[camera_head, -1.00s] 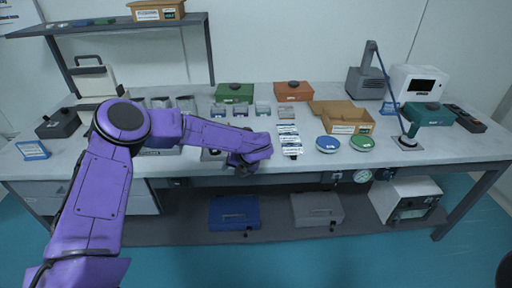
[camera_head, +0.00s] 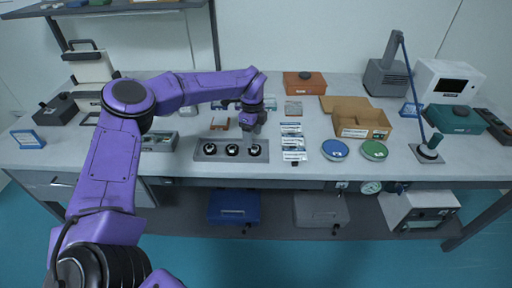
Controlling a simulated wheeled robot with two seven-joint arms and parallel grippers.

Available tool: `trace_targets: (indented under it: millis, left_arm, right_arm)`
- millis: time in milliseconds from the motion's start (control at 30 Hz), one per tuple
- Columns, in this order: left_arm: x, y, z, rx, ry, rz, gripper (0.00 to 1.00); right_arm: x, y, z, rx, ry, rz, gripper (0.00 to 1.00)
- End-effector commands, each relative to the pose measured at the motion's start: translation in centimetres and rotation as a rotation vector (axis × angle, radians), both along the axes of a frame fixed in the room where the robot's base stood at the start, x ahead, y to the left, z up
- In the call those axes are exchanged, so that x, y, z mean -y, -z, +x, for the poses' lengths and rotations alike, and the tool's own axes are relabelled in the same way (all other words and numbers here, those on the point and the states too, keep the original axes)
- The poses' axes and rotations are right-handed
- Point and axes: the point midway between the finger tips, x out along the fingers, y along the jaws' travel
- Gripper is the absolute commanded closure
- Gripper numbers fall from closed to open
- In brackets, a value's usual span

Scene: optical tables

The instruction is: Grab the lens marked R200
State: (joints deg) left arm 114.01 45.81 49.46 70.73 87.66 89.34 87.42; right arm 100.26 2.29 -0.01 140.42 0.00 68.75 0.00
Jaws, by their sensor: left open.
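Three round lenses with dark rims and light centres sit in a row on a grey holder plate (camera_head: 222,158) near the table's front edge: a left lens (camera_head: 209,149), a middle lens (camera_head: 232,150) and a right lens (camera_head: 254,150). Their markings are too small to read, so I cannot tell which is R200. My left gripper (camera_head: 249,135) is open and points down just above or behind the right lens. The gap between its fingers and that lens is hard to judge. My right gripper is not in view.
Label cards (camera_head: 292,142) lie right of the holder. A blue round case (camera_head: 335,150) and a green one (camera_head: 374,150) lie further right, before an open cardboard box (camera_head: 361,119). A grey tray (camera_head: 160,141) is to the left. An orange case (camera_head: 304,84) stands behind.

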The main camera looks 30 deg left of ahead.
Motion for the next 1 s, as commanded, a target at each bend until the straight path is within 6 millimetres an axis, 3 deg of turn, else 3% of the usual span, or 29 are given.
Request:
trace_targets:
  millis: [167, 300, 533, 567, 667, 700, 1000]
  left_arm:
    - [0.2, 2.5, 0.2, -0.006, 0.004, 0.002, 0.35]
    - [0.3, 4.8, 0.3, -0.002, 0.005, 0.002, 0.35]
    - [0.3, 5.4, 0.5, 0.001, 0.007, 0.002, 0.35]
    - [0.3, 5.4, 0.4, 0.001, 0.007, 0.002, 0.42]
    - [0.3, 5.4, 0.4, 0.0, 0.007, 0.003, 0.74]
    - [0.3, 5.4, 0.4, 0.0, 0.008, 0.003, 0.79]
    - [0.3, 5.2, 0.4, 0.0, 0.008, 0.003, 0.79]
  right_arm:
    - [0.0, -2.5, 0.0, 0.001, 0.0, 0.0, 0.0]
    - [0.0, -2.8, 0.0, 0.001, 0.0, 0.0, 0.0]
    - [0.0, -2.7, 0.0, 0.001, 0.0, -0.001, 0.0]
    - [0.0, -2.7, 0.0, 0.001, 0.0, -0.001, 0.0]
    - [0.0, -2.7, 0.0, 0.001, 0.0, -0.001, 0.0]
    - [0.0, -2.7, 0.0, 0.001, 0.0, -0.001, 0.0]
    - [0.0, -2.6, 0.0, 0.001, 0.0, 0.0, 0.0]
